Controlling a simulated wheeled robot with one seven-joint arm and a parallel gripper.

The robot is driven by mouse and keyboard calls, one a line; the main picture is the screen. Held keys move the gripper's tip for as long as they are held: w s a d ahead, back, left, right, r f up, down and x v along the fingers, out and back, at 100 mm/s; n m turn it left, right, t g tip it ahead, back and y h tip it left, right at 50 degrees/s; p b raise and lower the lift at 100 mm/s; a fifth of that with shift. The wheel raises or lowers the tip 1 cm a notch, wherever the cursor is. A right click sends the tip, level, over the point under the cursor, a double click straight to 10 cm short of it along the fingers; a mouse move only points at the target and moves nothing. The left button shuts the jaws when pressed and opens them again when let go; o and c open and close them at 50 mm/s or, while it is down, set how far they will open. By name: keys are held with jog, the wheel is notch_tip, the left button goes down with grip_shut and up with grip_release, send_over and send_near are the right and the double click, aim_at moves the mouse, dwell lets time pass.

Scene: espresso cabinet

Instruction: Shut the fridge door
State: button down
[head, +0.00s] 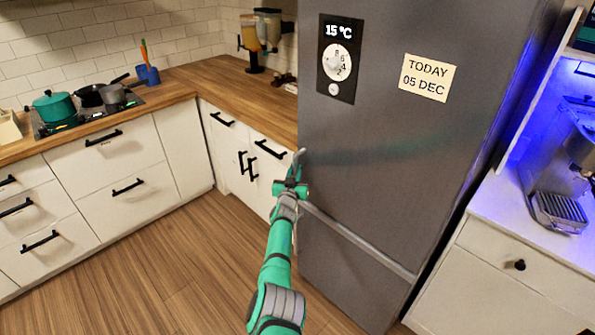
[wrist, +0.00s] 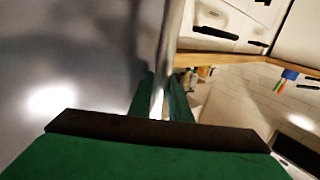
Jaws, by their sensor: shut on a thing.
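The grey fridge stands at the centre right in the head view. Its upper door (head: 390,150) carries a dial panel reading 15 °C and a note reading TODAY 05 DEC. No open interior shows, and I cannot tell whether a narrow gap remains at its edge. My gripper (head: 291,187) is at the door's left edge, shut on the upright metal handle (head: 299,158). In the wrist view the handle (wrist: 172,40) runs between the green fingers (wrist: 161,98), with the grey door surface (wrist: 70,65) on the left. The fingers hide part of the handle.
A horizontal bar (head: 360,243) crosses the fridge's lower front. White cabinets (head: 110,180) with black handles and a wooden counter (head: 215,78) lie to the left. A coffee machine (head: 570,165) stands on a white cabinet at right. The wooden floor (head: 180,270) at front left is clear.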

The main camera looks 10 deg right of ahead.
jog(key=shift+d+r, duration=0.2)
jog(key=c, duration=1.6)
grip_release()
jog(key=shift+c, duration=0.2)
jog(key=shift+d, duration=0.15)
jog(key=shift+d, duration=0.15)
jog(key=shift+s+f, duration=0.1)
jog(key=shift+s+a, duration=0.55)
jog(key=shift+s, duration=0.25)
jog(key=v, duration=0.8)
jog(key=shift+s+a, duration=0.25)
jog(key=shift+a, duration=0.1)
